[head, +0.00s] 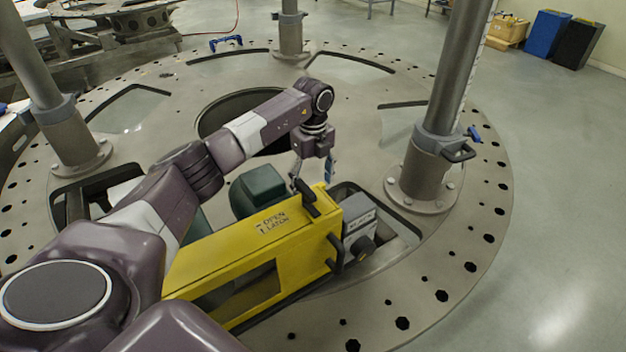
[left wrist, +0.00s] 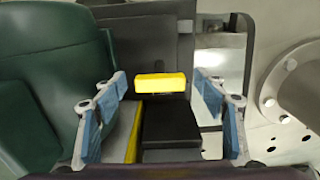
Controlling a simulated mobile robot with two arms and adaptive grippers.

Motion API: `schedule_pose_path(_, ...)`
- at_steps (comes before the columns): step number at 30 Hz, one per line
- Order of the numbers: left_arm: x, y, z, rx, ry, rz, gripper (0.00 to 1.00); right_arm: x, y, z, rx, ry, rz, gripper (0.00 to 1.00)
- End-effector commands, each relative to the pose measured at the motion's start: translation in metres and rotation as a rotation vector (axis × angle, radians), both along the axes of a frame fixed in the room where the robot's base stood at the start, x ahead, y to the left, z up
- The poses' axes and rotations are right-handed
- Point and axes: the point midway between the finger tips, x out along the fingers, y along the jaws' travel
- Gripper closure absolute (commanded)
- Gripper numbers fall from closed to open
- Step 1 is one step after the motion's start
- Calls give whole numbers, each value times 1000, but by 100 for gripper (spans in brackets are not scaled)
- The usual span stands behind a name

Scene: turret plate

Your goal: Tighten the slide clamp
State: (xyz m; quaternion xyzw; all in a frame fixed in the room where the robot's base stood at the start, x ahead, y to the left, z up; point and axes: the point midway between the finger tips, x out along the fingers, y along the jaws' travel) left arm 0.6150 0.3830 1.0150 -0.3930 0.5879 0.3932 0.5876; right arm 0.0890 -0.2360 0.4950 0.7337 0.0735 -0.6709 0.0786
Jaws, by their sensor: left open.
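A long yellow housing (head: 225,255) lies across the turret plate, with black lettering including "OPEN" on its top. A black clamp-like piece (head: 309,198) sits on its top near the far right end; I cannot tell for certain that this is the slide clamp. In the left wrist view a black block (left wrist: 172,130) and a small yellow bar (left wrist: 160,86) lie between the fingers. My left gripper (head: 314,178) points down just above the black piece. It is open, with its blue-padded fingers apart on either side in the left wrist view (left wrist: 160,98). My right gripper does not show.
A grey box with a black knob (head: 362,247) adjoins the yellow housing's right end. A dark green rounded body (head: 257,190) stands just behind it. Grey posts rise from the round turret plate (head: 455,215), which has openings and bolt holes.

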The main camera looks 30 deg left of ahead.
Motion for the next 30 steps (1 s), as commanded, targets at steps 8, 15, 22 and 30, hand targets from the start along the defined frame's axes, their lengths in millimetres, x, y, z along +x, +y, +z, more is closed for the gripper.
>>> schedule_pose_path(8,0,0,-1,0,0,-1,41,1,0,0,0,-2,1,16)
schedule_pose_path(15,0,0,0,0,0,0,68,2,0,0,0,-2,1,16)
schedule_pose_path(22,0,0,-1,0,0,-5,77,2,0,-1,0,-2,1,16)
schedule_pose_path(30,1,1,-1,1,0,-88,77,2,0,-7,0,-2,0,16)
